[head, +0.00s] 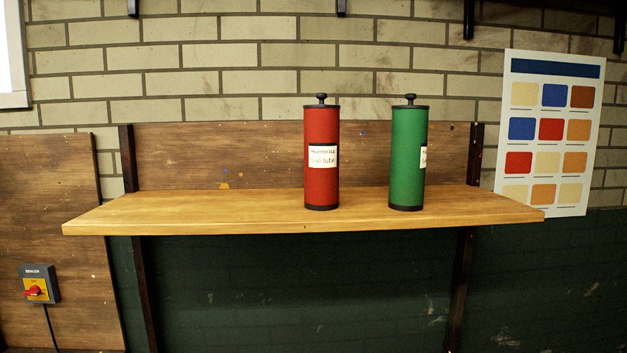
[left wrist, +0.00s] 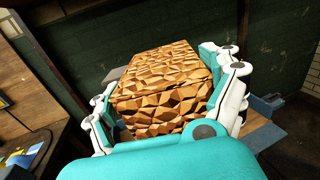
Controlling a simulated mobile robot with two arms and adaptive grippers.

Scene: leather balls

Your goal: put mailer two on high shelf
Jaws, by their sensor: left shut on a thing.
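A brown block-shaped thing with a crumpled, faceted surface, which I take to be the mailer (left wrist: 165,85), fills the middle of the left wrist view. No label shows on it. My left gripper (left wrist: 165,95) is shut on it, with white and teal fingers along its left and right sides. In the head view a wooden shelf (head: 210,212) runs across the brick wall. Dark brackets (head: 468,18) show at the top edge of that view; what they carry is out of sight. Neither gripper shows in the head view, and my right gripper is in no view.
A red tube (head: 321,175) and a green tube (head: 406,170) stand upright on the shelf, right of its middle. The shelf's left part is bare. A colour chart (head: 548,130) hangs at right; a switch box (head: 39,285) is at lower left.

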